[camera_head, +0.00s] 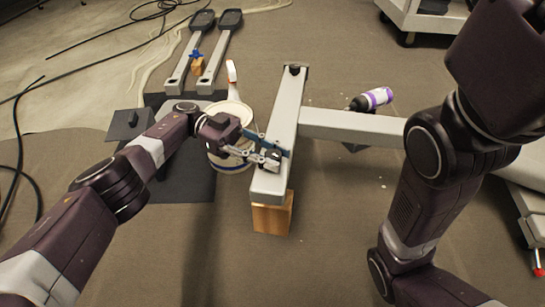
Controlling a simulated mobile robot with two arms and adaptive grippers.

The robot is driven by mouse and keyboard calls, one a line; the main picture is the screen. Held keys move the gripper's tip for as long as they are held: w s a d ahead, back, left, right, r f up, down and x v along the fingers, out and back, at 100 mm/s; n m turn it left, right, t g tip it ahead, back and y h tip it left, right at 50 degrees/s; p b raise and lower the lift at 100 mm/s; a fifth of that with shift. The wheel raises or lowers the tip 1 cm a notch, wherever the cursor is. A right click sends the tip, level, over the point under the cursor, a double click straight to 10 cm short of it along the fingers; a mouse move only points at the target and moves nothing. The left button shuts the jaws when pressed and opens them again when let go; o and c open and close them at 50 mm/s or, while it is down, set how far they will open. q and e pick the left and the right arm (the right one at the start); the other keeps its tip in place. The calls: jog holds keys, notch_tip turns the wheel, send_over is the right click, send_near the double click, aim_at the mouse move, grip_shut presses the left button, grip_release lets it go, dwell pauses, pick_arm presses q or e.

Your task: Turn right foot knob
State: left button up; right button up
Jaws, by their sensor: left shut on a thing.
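A pale grey T-shaped frame rests on the floor, with its cross bar (286,115) running away from me. A black end cap (294,69) sits on its far end. A wooden block (272,216) stands under its near end. My left gripper (271,156) is at the cross bar's upper near part, its fingers shut on a small part there. The fingers mostly hide that part, so I cannot make out the knob's shape or how far it is turned. My right arm (425,190) fills the right side, but its gripper is outside the view.
A white bucket (230,135) with a spray bottle (233,80) stands left of the cross bar, close to my left wrist. A purple-labelled bottle (374,99) lies behind the long beam (350,125). Two pedal arms (190,55) and cables lie at the back left.

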aim_at(273, 153)
pick_arm(q)
jog(key=shift+s+d, duration=0.1)
dwell(0.3)
jog(key=o, duration=1.2)
jog(key=shift+r, duration=0.1)
notch_tip(273, 153, up, 10)
jog(key=shift+f, duration=0.1)
